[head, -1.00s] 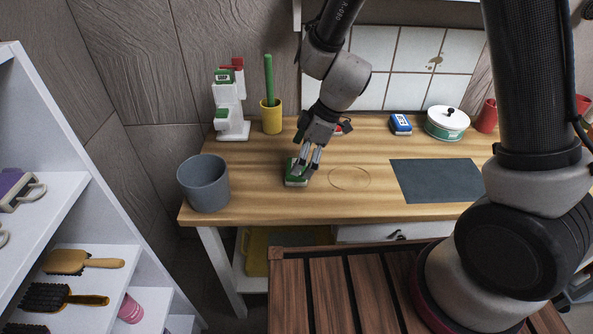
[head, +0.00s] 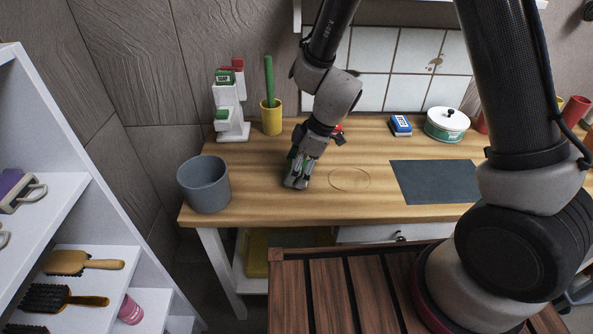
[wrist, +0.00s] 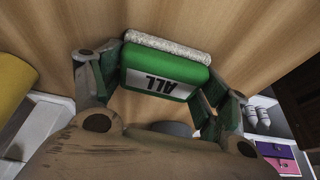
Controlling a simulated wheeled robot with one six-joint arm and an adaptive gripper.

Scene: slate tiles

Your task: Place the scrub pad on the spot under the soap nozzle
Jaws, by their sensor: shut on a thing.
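I cannot tell whether the pad touches the wood. The white soap dispenser (head: 229,104), with green labels and a red top, stands at the back left. Its white foot (head: 234,132) under the nozzle looks bare.
A grey bucket (head: 205,185) stands at the counter's left front corner. A yellow cup (head: 271,118) with a green stick is right of the dispenser. A ring mark (head: 349,180) and dark mat (head: 434,182) lie to the right. A blue box (head: 400,125) and white pot (head: 446,122) stand behind.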

